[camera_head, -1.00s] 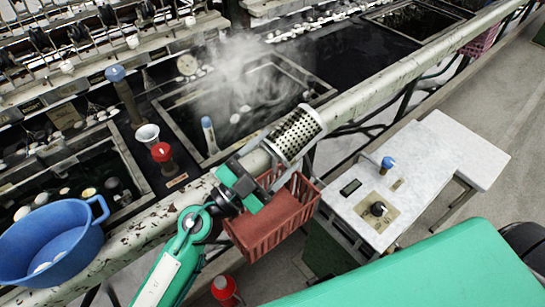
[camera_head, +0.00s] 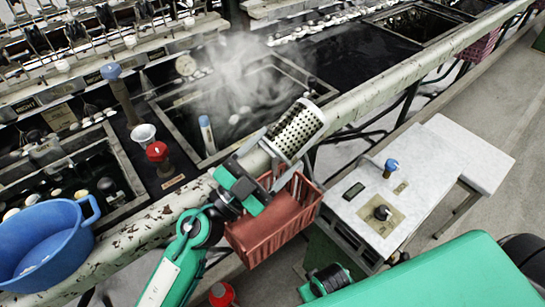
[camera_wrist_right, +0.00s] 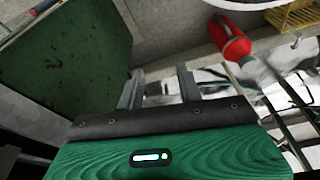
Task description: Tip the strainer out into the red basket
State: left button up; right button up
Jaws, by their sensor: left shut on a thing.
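The strainer (camera_head: 297,128) is a pale perforated cylinder, tilted, in the head view. My left gripper (camera_head: 256,168) is shut on it at its lower left end, which the gripper partly hides. The strainer is above and beyond the red basket (camera_head: 262,240), near the pale rail. Its inside and contents are hidden. The red basket has slatted sides, and its visible inside looks empty. My right gripper shows at the bottom of the head view (camera_head: 325,282). In the right wrist view its two fingers (camera_wrist_right: 160,88) stand apart with nothing between them.
A thick pale rail (camera_head: 385,82) runs diagonally behind the basket, with dark steaming basins beyond. A blue basin (camera_head: 40,250) sits at the left. A white-topped stand (camera_head: 425,170) is right of the basket. A red bottle (camera_wrist_right: 230,38) shows in the right wrist view.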

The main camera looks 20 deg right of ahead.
pick_arm(q)
jog(key=h+b, duration=0.1)
jog(key=b, duration=0.5)
jog(key=shift+t+h, duration=0.3)
pick_arm(e)
notch_tip(320, 180, up, 13)
jog(key=t, duration=0.2)
jog(key=shift+w+a+y, duration=0.15)
jog(key=shift+a+y, duration=0.25)
jog(key=shift+a, duration=0.05)
jog(key=shift+f, duration=0.1)
